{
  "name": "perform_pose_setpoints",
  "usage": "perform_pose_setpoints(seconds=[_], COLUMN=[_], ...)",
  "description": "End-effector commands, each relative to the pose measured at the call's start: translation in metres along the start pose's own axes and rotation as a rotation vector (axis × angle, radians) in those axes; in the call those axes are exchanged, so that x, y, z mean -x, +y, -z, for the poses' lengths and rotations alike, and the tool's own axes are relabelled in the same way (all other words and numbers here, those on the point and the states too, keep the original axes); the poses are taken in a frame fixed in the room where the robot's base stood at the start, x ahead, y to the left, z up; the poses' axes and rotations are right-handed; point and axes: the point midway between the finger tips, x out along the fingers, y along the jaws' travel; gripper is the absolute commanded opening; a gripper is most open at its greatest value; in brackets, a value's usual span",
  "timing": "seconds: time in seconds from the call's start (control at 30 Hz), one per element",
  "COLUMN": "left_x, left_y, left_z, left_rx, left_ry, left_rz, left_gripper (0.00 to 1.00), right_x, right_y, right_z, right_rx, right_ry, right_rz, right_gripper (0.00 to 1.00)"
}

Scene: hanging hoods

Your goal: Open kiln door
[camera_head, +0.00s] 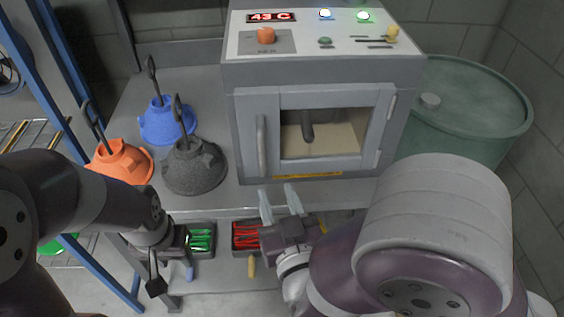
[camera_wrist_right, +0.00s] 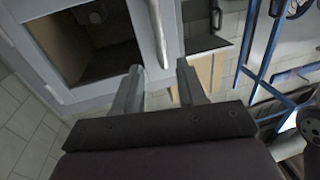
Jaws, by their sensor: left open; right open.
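The kiln (camera_head: 322,73) is a grey box on the bench. Its windowed door (camera_head: 330,168) appears closed, with hinges on the right and a vertical bar handle (camera_head: 262,145) on the left. My right gripper (camera_head: 280,202) is open and empty, in front of and just below the handle. In the right wrist view the handle (camera_wrist_right: 159,35) lies ahead, between the lines of the open fingers (camera_wrist_right: 160,78), apart from them. My left gripper (camera_head: 172,275) is low at the left, near the bench's front edge, away from the kiln; it is open and partly hidden by its own arm.
Blue (camera_head: 167,122), orange (camera_head: 122,162) and dark grey (camera_head: 195,168) hoods with hooks stand on the bench left of the kiln. A green drum (camera_head: 465,105) stands at right. Bins with green (camera_head: 201,227) and red (camera_head: 246,222) contents sit below. A blue rack frame (camera_head: 45,95) is at left.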

Motion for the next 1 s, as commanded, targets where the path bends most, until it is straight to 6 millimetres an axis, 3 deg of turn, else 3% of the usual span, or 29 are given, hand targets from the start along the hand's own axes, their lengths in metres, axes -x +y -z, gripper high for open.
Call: perform_pose_setpoints(seconds=[0.3,0.43,0.6,0.9,0.97,1.0], left_x=[0.009,0.011,0.013,0.013,0.013,0.013], left_y=[0.000,0.000,0.000,0.000,0.000,0.000], left_z=[0.001,0.002,0.002,0.002,0.002,0.002], left_rx=[0.000,0.000,0.000,0.000,0.000,0.000], left_ry=[0.000,0.000,0.000,0.000,0.000,0.000], left_rz=[0.000,0.000,0.000,0.000,0.000,0.000], left_gripper=[0.43,0.43,0.43,0.43,0.43,0.43], right_x=[-0.077,-0.101,-0.117,-0.120,-0.120,-0.120], right_y=[0.002,0.002,0.001,0.001,0.001,0.001], right_z=[0.003,0.002,0.002,0.001,0.001,0.001], right_rx=[0.000,-0.001,-0.001,-0.001,-0.001,-0.001], right_ry=[-0.002,-0.002,-0.002,-0.002,-0.002,-0.002], right_rz=[-0.006,-0.004,-0.001,0.000,0.000,0.000], right_gripper=[0.41,0.41,0.41,0.41,0.24,0.11])
